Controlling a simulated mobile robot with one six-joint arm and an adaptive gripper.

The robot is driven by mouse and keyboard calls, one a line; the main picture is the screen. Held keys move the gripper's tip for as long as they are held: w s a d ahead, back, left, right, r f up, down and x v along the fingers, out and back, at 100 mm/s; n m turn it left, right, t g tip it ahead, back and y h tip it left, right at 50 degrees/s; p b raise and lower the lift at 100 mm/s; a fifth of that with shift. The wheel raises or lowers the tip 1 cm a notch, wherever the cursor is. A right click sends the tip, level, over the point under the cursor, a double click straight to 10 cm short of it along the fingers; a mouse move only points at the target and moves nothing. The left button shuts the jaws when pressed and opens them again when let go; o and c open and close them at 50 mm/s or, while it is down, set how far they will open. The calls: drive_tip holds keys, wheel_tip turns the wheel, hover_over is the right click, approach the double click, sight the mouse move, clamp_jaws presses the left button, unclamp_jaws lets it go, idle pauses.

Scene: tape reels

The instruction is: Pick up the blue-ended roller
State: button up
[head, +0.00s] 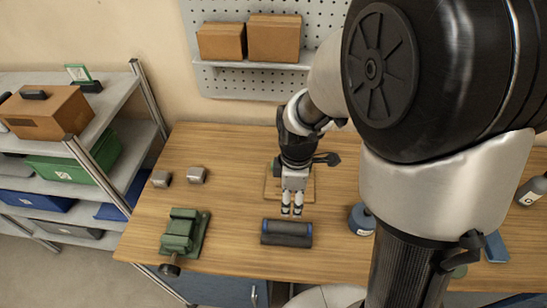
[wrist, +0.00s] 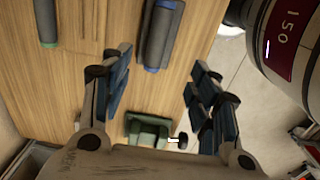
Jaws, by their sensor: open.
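The blue-ended roller (head: 287,234) is a dark grey cylinder with blue ends, lying on its side near the front edge of the wooden table. My gripper (head: 292,212) points down just behind it in the head view, apart from it as far as I can tell. In the wrist view the roller (wrist: 159,35) shows at the top centre, ahead of the gap between my open, empty fingers (wrist: 161,70).
A second dark roller with a green end (wrist: 46,22) lies farther back, mostly hidden by my arm in the head view. A green vise (head: 181,233) stands left, with two small metal blocks (head: 196,175) behind.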

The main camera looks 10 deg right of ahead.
drive_tip(key=b, duration=0.3)
hover_over(287, 225)
drive_tip(key=f, duration=1.2)
drive_tip(key=shift+s+d, duration=0.25)
drive_tip(key=shift+s, duration=0.05)
drive_tip(key=f, duration=0.2)
drive_tip(key=f+b, duration=0.1)
drive_tip(key=f, duration=0.2)
drive_tip(key=shift+w+a+f, duration=0.2)
drive_tip(key=shift+w+f, duration=0.05)
drive_tip(key=shift+f, duration=0.05)
drive_tip(key=shift+c, duration=0.5)
drive_tip(key=c, duration=1.2)
